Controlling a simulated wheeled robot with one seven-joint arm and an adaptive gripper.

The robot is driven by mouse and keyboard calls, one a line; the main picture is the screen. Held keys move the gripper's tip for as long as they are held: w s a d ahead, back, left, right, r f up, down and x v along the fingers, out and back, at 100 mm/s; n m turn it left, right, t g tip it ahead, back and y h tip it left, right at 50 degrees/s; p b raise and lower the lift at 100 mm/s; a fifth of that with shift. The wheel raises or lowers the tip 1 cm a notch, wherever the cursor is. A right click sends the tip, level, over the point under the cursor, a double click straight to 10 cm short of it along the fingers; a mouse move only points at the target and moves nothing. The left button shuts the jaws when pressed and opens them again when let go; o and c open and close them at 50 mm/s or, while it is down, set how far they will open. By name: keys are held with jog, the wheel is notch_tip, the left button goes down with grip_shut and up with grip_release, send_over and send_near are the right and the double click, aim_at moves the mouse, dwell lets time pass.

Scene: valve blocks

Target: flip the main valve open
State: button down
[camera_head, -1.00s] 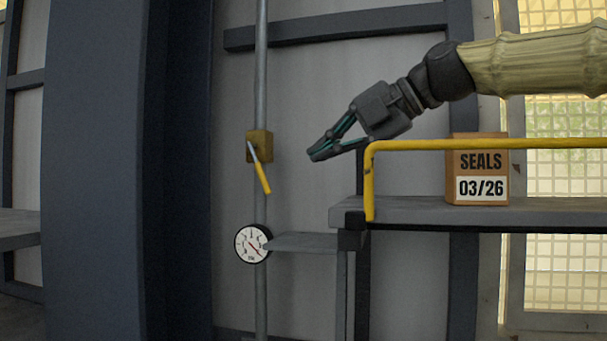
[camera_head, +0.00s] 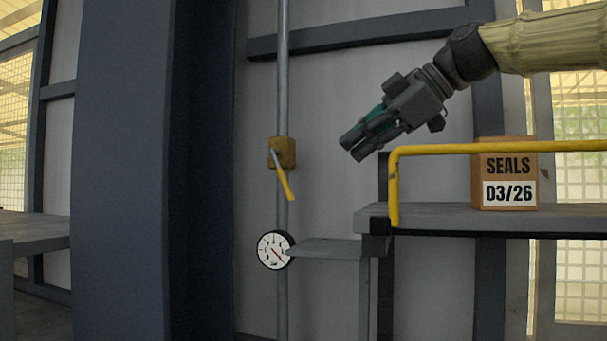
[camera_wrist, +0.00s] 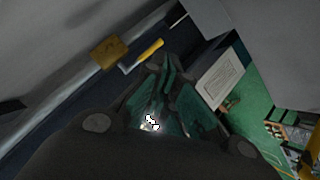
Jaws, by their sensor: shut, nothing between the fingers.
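The main valve is a yellow-brown block (camera_head: 282,152) on a vertical grey pipe (camera_head: 283,70). Its lever (camera_head: 283,181) has a yellow handle that hangs downward, tilted slightly to the right. My gripper (camera_head: 354,146) is to the right of the valve, pointing down and left, apart from the lever. Its fingers are together with nothing between them. In the wrist view the valve block (camera_wrist: 109,53) and the yellow lever handle (camera_wrist: 150,50) lie beyond my fingertips (camera_wrist: 160,66), towards the upper left.
A pressure gauge (camera_head: 274,250) sits on the pipe below the valve. To the right, a yellow rail (camera_head: 430,149) edges a grey shelf (camera_head: 440,219) holding a SEALS carton (camera_head: 505,174). A dark column (camera_head: 120,180) stands at left. The air between gripper and valve is clear.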

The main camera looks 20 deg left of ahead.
aim_at(283, 175)
notch_tip(283, 175, up, 4)
jog(key=w+a+f+m+h+p, duration=0.1)
jog(key=w+m+h, duration=0.1)
jog(key=m, duration=2.4)
jog(key=a+r+p+x, duration=0.1)
jog(key=p+x, duration=0.5)
jog(key=x, duration=0.7)
jog(key=shift+s+a+g, duration=0.15)
jog(key=shift+a+g, duration=0.05)
jog(key=shift+g, duration=0.2)
jog(key=shift+f, duration=0.25)
